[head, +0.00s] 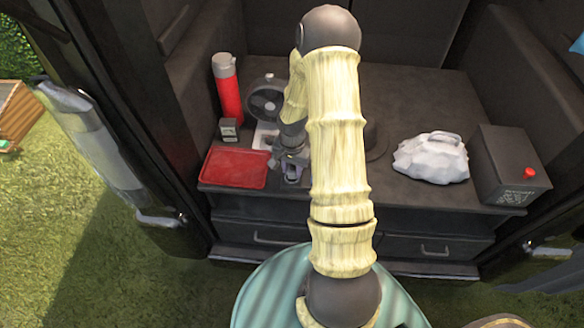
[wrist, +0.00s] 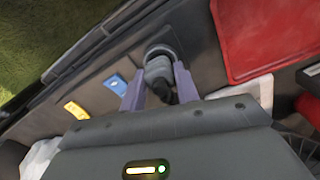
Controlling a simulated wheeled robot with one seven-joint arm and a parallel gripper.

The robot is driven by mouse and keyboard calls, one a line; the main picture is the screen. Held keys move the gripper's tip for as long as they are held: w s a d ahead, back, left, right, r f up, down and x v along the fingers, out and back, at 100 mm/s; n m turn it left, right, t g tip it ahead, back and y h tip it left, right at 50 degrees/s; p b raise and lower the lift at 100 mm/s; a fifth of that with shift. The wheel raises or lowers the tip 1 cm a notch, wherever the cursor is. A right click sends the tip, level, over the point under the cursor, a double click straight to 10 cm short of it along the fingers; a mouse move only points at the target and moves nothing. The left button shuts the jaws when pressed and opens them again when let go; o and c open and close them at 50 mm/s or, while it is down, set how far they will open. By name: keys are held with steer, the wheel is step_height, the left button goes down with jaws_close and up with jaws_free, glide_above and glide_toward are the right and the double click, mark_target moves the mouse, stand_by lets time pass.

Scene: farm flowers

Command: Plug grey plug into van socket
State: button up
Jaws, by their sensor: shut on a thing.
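My gripper (wrist: 157,85) is shut on the grey plug (wrist: 158,70), which shows between its two purple fingers in the wrist view. The plug's front end meets a dark round shape on the grey van surface. I cannot tell whether this is the van socket or whether the plug is inside it. In the head view my gripper (head: 291,172) is at the counter's front edge, just right of the red tray. The plug is too small to make out there.
A blue fitting (wrist: 117,84) and a yellow one (wrist: 76,110) lie left of the plug. The red tray (head: 236,168), red flask (head: 227,88) and fan (head: 264,101) are beside my arm. A white bag (head: 431,158) and dark box (head: 503,168) stand at right.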

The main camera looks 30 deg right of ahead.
mark_target(292, 167)
steer(key=shift+f+b, duration=0.4)
steer(key=shift+f, duration=0.15)
steer(key=o, duration=1)
step_height(292, 167, up, 17)
steer(key=shift+r+p, duration=0.2)
steer(key=shift+p, duration=0.15)
stand_by(0.4)
